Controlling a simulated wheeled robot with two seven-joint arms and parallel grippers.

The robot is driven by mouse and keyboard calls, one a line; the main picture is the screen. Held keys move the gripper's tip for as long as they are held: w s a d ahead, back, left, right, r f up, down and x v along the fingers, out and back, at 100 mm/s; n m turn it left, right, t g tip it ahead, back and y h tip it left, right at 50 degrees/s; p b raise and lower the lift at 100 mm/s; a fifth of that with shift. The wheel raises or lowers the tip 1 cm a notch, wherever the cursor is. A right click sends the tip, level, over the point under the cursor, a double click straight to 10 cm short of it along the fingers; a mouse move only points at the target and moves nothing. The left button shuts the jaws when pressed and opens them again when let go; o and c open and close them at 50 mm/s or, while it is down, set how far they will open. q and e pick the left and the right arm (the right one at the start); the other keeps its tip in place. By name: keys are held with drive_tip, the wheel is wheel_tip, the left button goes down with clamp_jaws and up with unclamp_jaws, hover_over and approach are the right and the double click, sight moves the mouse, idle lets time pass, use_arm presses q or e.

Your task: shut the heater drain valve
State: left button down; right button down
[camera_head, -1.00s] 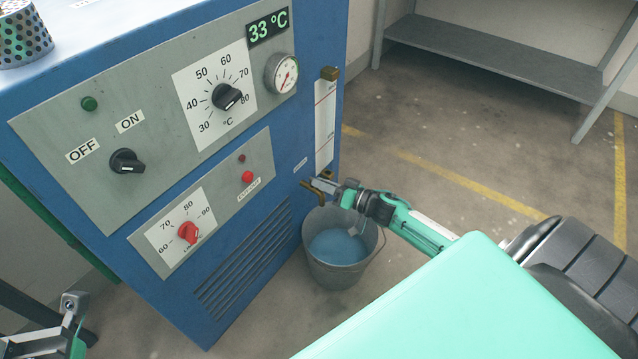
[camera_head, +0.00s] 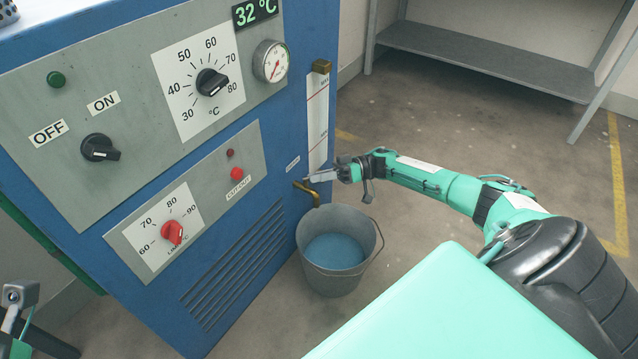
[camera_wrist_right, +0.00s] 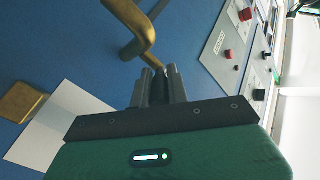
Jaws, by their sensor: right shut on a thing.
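The brass drain valve (camera_head: 309,191) sticks out low on the blue heater (camera_head: 262,215), near its right edge, with its spout over the bucket. My right gripper (camera_head: 312,181) reaches in from the right and is at the valve. In the right wrist view the fingers of my right gripper (camera_wrist_right: 160,78) are close together just by the bent brass spout (camera_wrist_right: 143,38). The jaws are shut on the valve's handle, which the fingers mostly hide. My left gripper (camera_head: 17,294) is only partly in view at the lower left, away from the heater's controls; its jaws are unclear.
A grey metal bucket (camera_head: 333,283) with bluish water stands under the spout. The heater's panel has a black OFF/ON switch (camera_head: 99,148), a black temperature dial (camera_head: 211,83) and a red limit knob (camera_head: 172,233). A grey shelf (camera_head: 480,60) stands behind; floor between is clear.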

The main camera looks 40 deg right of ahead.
drive_tip(key=shift+w+n+g, duration=0.15)
drive_tip(key=shift+n+g, duration=0.15)
drive_tip(key=shift+g, duration=0.2)
drive_tip(key=shift+y, duration=0.3)
drive_tip(key=c, duration=1.4)
unclamp_jaws()
drive_tip(key=shift+o, duration=0.2)
drive_tip(key=v, duration=1.3)
drive_tip(key=shift+d, duration=0.4)
